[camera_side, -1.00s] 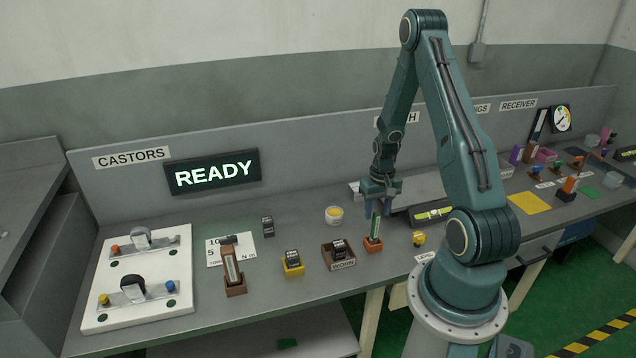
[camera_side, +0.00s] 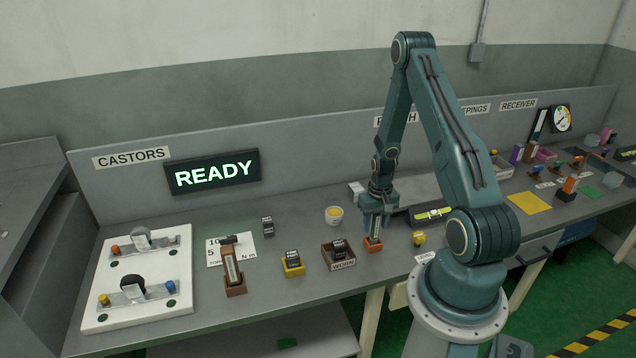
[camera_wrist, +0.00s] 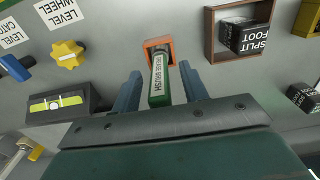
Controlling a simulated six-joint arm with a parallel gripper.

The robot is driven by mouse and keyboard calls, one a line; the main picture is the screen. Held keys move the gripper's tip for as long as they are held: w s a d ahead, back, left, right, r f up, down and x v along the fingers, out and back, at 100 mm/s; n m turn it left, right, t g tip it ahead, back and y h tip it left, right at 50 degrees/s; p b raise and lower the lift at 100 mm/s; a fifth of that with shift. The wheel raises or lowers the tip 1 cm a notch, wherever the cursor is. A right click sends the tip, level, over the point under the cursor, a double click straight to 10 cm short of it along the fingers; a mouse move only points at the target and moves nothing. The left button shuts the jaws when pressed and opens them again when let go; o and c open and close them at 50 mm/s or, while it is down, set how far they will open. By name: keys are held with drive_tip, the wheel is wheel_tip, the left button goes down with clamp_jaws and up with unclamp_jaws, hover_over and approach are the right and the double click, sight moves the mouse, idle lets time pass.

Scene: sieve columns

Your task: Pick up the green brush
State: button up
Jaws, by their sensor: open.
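The green brush (camera_wrist: 159,80) stands in a small orange holder (camera_wrist: 157,45), and its white label reads "GREASE BRUSH" in the wrist view. In the side view the orange holder (camera_side: 373,244) sits near the front edge of the bench, with the brush (camera_side: 375,228) mostly hidden by my gripper. My gripper (camera_wrist: 158,82) is open, with one blue finger on each side of the brush handle. A gap shows between the handle and each finger. In the side view my gripper (camera_side: 376,222) points down over the holder.
A brown tray (camera_wrist: 222,50) with a black "SPLIT FOOT" block (camera_wrist: 250,38) stands beside the holder. On the other side are a yellow knob (camera_wrist: 67,54) and a level in a dark box (camera_wrist: 72,102).

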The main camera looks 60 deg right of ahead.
idle(0.4)
clamp_jaws()
drive_tip(key=shift+r, duration=0.15)
wheel_tip(320, 180, up, 20)
idle(1.0)
idle(0.4)
